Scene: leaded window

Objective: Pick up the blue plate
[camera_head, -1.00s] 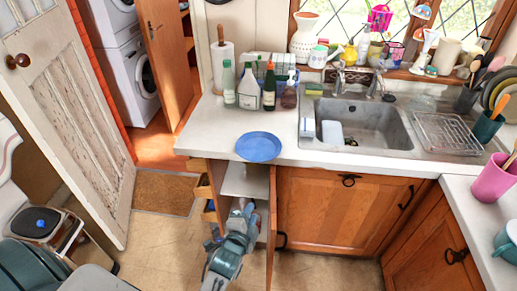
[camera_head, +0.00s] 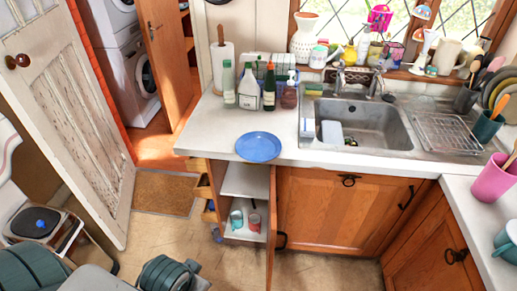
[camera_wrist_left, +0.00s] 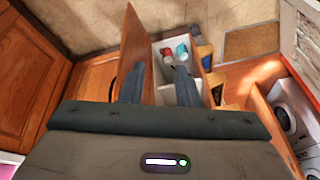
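The blue plate (camera_head: 258,147) lies flat on the white counter, close to its front edge and left of the sink. It does not show in the left wrist view. My left gripper (camera_wrist_left: 160,65) shows in the left wrist view with its two dark fingers apart and nothing seen held between them. It faces the open cupboard, away from the plate. Its fingers do not show in the head view, where only a part of my arm shows at the bottom. My right gripper is not in view.
Below the plate, an open cupboard (camera_head: 246,180) holds a teal item (camera_head: 236,219) and a red can (camera_head: 254,222). Its open door (camera_head: 271,230) juts forward. Several bottles (camera_head: 248,89) stand behind the plate. The sink (camera_head: 365,127) is to the right. The counter left of the plate is clear.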

